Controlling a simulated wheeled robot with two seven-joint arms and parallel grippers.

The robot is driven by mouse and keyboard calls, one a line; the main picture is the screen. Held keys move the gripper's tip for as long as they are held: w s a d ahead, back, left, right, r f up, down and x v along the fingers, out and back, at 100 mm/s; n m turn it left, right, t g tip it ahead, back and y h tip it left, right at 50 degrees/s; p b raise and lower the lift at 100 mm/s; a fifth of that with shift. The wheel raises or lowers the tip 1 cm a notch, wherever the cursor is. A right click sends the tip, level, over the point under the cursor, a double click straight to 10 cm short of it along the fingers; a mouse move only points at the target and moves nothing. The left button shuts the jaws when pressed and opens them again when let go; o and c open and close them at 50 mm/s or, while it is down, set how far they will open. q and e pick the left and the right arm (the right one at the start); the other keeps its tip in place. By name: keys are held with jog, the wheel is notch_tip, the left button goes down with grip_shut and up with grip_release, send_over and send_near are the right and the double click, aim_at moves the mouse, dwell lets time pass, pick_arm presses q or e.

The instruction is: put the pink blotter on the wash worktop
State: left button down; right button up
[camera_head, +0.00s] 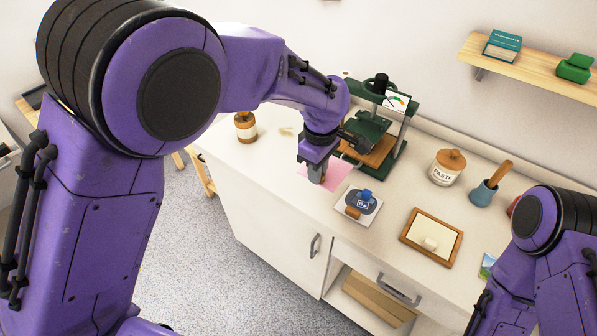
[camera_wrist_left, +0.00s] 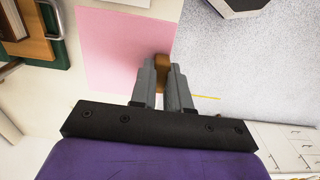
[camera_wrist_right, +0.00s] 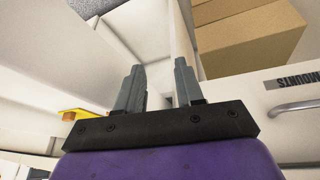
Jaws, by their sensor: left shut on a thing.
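The pink blotter (camera_head: 337,172) is a flat square sheet at the front edge of a long white worktop (camera_head: 405,195), left of the green press. It also shows in the left wrist view (camera_wrist_left: 120,50), with a brown tab (camera_wrist_left: 160,64) at one edge. My left gripper (camera_head: 317,178) points down at the blotter and is shut on its brown tab. I cannot tell whether the sheet touches the surface. My right gripper (camera_wrist_right: 158,85) is open and empty near a drawer front. Its fingers are out of the head view. No label marks a wash worktop.
A green press (camera_head: 378,130) stands behind the blotter. A white tile with a dark blue round pad (camera_head: 362,203), a wood-framed tray (camera_head: 430,238), a paste jar (camera_head: 447,168) and a blue-grey pot (camera_head: 484,192) occupy the right. A brown-banded jar (camera_head: 246,127) stands left.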

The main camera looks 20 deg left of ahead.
pick_arm(q)
jog(key=w+a, duration=0.1)
jog(key=w+a+f, duration=0.1)
jog(key=w+a+f+p, duration=0.1)
jog(key=a, duration=0.1)
jog(key=shift+w, duration=0.2)
jog(key=p, duration=0.1)
send_over(295, 182)
jog(key=f, duration=0.5)
jog(key=shift+s+d+f, duration=0.1)
jog(key=shift+d+f, duration=0.15)
jog(key=shift+f, duration=0.05)
jog(key=f, duration=0.1)
jog(key=f+p, duration=0.2)
jog(key=shift+a+f, duration=0.2)
jog(key=shift+a, duration=0.05)
jog(key=shift+f, duration=0.25)
jog(key=shift+f, duration=0.1)
jog(key=c, duration=1.1)
grip_release()
